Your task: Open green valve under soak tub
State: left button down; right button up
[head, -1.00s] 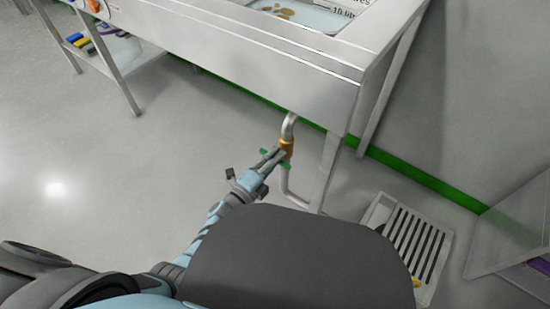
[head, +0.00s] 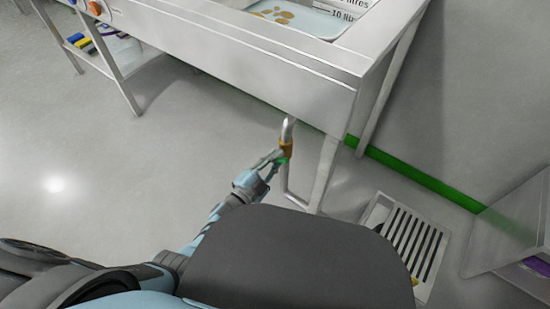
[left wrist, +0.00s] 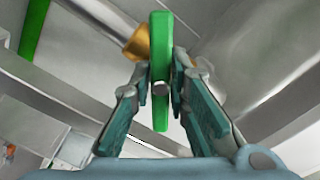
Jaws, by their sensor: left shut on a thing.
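The green valve handle (left wrist: 160,60) stands between the two fingers of my left gripper (left wrist: 161,88) in the left wrist view, with the fingers closed on its sides. The brass valve body (left wrist: 136,44) shows behind it. In the head view the brass valve (head: 286,148) sits on the drain pipe (head: 288,130) under the steel soak tub (head: 270,50). My left gripper (head: 272,163) is at the valve there, and only a little green of the handle shows beside the fingers. My right gripper is not in view.
A tub leg (head: 325,170) stands just right of the drain pipe. A slotted floor drain (head: 415,235) lies at the right, near a clear panel (head: 515,225). A low shelf with coloured items (head: 88,45) is at the upper left. The floor at left is clear.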

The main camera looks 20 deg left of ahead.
pick_arm(q)
jog(key=n+p, duration=0.1)
jog(key=n, duration=0.8)
jog(key=shift+n, duration=0.6)
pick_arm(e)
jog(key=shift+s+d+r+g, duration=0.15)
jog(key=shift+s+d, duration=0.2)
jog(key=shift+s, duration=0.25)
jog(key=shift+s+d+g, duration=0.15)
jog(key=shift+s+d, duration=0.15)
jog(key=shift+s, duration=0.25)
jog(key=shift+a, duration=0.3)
pick_arm(q)
jog(key=c, duration=1.5)
grip_release()
jog(key=v, duration=1.2)
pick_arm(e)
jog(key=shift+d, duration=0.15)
